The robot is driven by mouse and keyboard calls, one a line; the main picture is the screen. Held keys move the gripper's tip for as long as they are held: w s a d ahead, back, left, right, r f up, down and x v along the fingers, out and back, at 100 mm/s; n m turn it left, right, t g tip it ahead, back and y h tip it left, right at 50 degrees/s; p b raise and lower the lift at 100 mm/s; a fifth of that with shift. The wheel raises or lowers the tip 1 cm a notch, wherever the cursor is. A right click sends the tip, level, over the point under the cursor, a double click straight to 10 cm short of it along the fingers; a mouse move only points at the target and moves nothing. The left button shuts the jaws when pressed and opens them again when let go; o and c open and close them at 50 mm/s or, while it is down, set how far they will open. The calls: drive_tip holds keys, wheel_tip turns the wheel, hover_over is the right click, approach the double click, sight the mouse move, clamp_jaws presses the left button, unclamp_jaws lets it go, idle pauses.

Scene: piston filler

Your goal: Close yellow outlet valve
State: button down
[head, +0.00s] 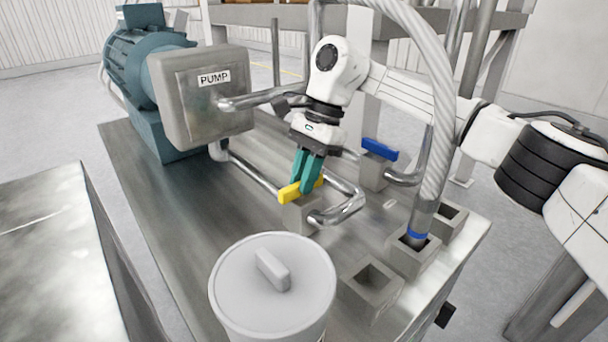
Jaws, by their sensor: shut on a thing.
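The yellow outlet valve handle (289,193) sits on top of a grey valve block (300,214) near the middle of the steel skid. A bent steel pipe leaves the block on its right side. My gripper (305,184) comes down from above with its green fingers shut on the yellow handle.
A pump (200,95) with a teal motor stands at the back left. A blue-handled valve (379,149) is to the right. A lidded white container (272,285) stands in front. A ribbed hose (441,130) rises at the right, near empty square sockets (370,283).

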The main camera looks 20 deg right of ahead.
drive_tip(key=c, duration=1.1)
unclamp_jaws()
drive_tip(key=b+v, duration=0.1)
drive_tip(key=v, duration=1)
drive_tip(key=shift+a, duration=0.1)
